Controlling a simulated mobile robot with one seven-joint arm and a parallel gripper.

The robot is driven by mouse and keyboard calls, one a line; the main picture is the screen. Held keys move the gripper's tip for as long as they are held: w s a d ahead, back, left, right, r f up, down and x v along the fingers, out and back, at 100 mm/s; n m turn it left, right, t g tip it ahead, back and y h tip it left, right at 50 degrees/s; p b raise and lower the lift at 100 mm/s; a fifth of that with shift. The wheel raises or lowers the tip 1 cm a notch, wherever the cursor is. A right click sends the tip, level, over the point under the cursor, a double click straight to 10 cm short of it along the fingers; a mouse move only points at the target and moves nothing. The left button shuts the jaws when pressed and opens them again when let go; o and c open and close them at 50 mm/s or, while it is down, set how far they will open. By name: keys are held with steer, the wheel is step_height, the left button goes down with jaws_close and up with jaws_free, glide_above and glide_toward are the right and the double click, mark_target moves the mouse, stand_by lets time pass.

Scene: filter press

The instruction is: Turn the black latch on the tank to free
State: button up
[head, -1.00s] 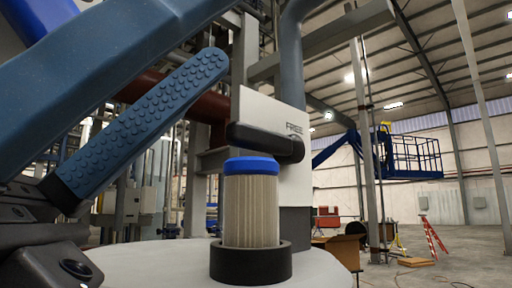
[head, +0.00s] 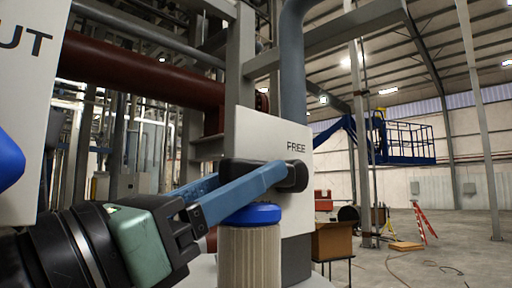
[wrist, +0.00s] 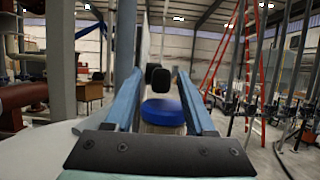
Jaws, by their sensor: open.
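The black latch (head: 297,177) lies about level on a white plate (head: 270,135) under the word FREE. In the wrist view the latch (wrist: 158,77) shows end-on between my blue fingers. My gripper (head: 277,171) is open, its near finger crossing in front of the latch and hiding its middle. The far finger is mostly hidden. Whether either finger touches the latch I cannot tell. A pleated filter cartridge (head: 249,255) with a blue cap (head: 252,213) stands upright just below the fingers; its cap also shows in the wrist view (wrist: 162,111).
A grey post (head: 240,70) and a dark red pipe (head: 150,72) stand behind the plate. A white surface lettered UT (head: 30,90) is at the left edge.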

steer(key=shift+x, duration=1.15)
jaws_close()
stand_by(0.6)
